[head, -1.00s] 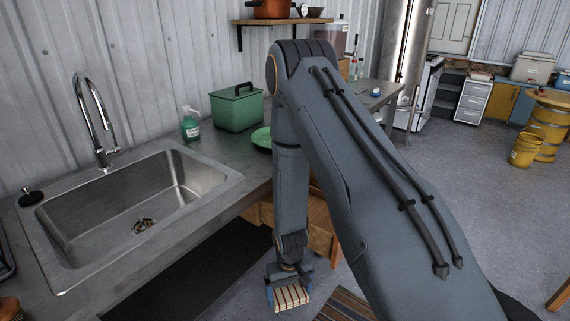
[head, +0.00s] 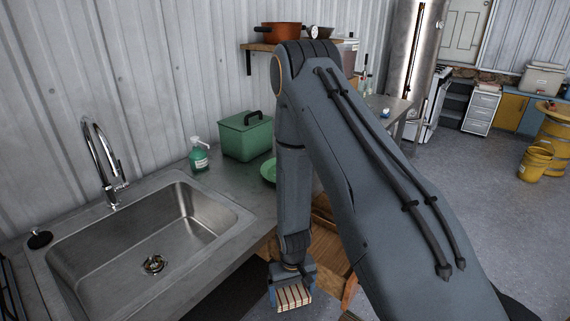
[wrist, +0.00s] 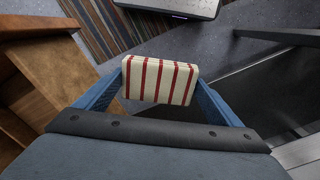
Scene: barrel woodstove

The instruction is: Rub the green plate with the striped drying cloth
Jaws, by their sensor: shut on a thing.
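My gripper (head: 292,290) is shut on the striped drying cloth (head: 292,299), a folded cream block with red stripes. In the wrist view the cloth (wrist: 160,81) sits between the two blue fingers, above the floor. The green plate (head: 268,171) lies on the grey counter beside the green box, partly hidden behind my arm. My gripper is lower than the counter top and in front of it, well apart from the plate.
The sink (head: 150,245) with its tap (head: 103,160) fills the counter's left part. A green soap bottle (head: 199,155) and a green lidded box (head: 245,136) stand behind the plate. A wooden cabinet (head: 318,262) is below the counter near my gripper.

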